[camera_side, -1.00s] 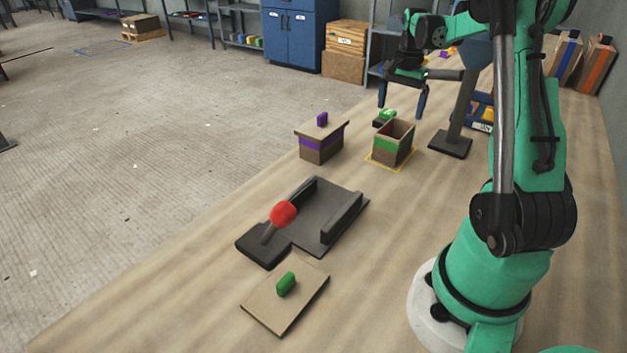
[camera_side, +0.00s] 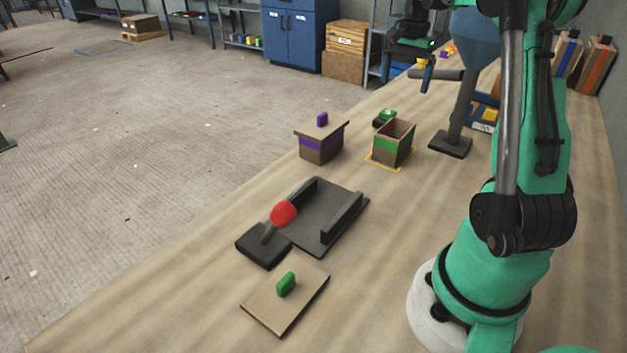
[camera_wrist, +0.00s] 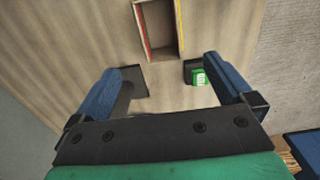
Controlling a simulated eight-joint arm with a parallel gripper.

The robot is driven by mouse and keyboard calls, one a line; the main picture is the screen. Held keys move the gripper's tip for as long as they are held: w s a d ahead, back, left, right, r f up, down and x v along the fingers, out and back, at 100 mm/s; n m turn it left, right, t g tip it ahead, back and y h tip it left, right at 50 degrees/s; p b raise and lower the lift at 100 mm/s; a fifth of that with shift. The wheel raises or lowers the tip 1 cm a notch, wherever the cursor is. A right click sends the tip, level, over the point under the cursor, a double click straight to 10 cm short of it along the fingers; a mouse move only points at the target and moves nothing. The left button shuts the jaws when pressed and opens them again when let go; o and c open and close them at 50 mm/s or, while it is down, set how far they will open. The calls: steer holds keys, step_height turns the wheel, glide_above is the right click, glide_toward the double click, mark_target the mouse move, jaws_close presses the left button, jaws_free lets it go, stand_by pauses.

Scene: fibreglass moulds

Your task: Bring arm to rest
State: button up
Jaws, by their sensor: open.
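My gripper (camera_side: 406,82) is high above the far part of the table in the side view, open and empty. In the wrist view, its two blue fingers (camera_wrist: 170,74) are spread wide with nothing between them. The gripper is clear of both.
A purple-banded box with its lid on (camera_side: 320,147) stands left of the open box. A black fixture with a red knob (camera_side: 284,214) and a flat lid with a green handle (camera_side: 262,305) lie nearer. A grey post (camera_side: 450,143) stands at right.

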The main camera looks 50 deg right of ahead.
step_height(320, 180, up, 8)
steer(key=w+a, duration=0.4)
steer(key=a, duration=1)
steer(key=s+a+f, duration=0.2)
steer(key=s+a, duration=0.1)
steer(key=a, duration=0.9)
step_height(320, 180, down, 7)
steer(key=shift+w+a, duration=0.2)
